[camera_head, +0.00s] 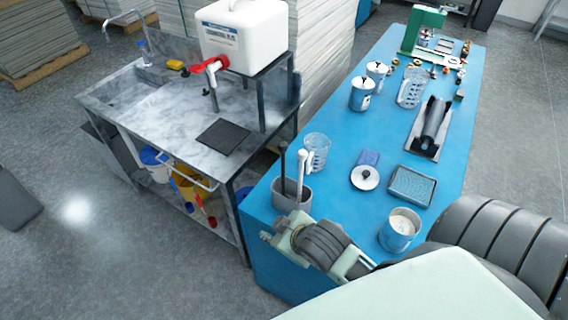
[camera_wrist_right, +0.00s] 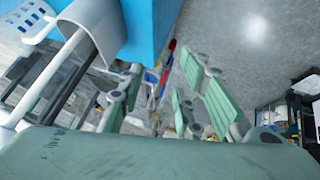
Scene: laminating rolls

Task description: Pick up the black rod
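The black rod (camera_head: 283,166) stands upright in a grey holder (camera_head: 291,196) at the near left edge of the blue table. A white-handled tool (camera_head: 303,166) stands beside it in the same holder. My right gripper (camera_head: 282,234) is just in front of and below the holder, apart from the black rod. In the right wrist view its fingers (camera_wrist_right: 163,92) are spread with nothing between them. Long handles cross the left of that view; I cannot tell for certain which is the black rod. My left gripper is not in view.
On the blue table (camera_head: 345,203), a clear beaker (camera_head: 316,152) stands right behind the holder. A cup of white material (camera_head: 399,230) and a grey paint tray (camera_head: 412,186) are to the right. A marble-topped bench (camera_head: 175,120) stands left, across a narrow gap.

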